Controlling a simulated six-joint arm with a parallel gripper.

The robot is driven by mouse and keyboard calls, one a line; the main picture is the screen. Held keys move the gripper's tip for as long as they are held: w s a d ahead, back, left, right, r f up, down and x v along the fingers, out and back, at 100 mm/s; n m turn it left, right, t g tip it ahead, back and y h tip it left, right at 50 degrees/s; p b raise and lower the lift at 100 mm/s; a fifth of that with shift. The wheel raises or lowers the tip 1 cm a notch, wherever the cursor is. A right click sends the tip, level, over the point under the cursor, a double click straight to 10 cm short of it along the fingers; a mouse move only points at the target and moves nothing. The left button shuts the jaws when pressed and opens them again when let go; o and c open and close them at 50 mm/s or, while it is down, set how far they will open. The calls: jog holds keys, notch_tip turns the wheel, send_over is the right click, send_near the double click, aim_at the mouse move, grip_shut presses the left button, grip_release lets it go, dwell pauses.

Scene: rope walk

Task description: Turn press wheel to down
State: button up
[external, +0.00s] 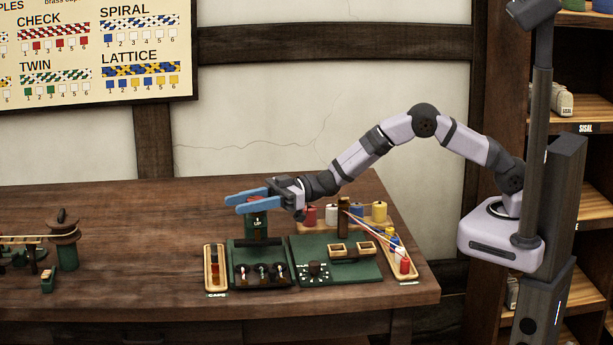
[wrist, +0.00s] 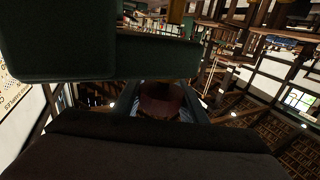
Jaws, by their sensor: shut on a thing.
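The green press (external: 257,229) stands on a green base at the left of the near work area, with an "UP" label on its front. My gripper (external: 236,204) reaches leftward at the top of the press, its two blue fingers lying level on either side of the press head. In the wrist view a dark red-brown round thing (wrist: 160,100), which looks like the press wheel, sits between the fingers. My gripper is shut on it. The fingers hide most of the wheel in the external view, so its turn angle cannot be told. Dark green blocks fill the upper left of the wrist view.
A narrow wooden tray (external: 215,268) stands left of the press. A green board (external: 340,272) with a knob and two small wooden frames lies to its right. Coloured spools (external: 379,211) stand behind, and another tray (external: 402,262) lies at the right. A brown-topped post (external: 65,238) stands far left.

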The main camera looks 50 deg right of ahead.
jog(key=o, duration=1.1)
jog(key=shift+c, duration=0.2)
jog(key=b+v, duration=0.1)
jog(key=v, duration=0.6)
jog(key=shift+s+b, duration=0.15)
jog(key=shift+b, duration=0.15)
jog(key=shift+d+r, duration=0.1)
jog(key=shift+d, duration=0.05)
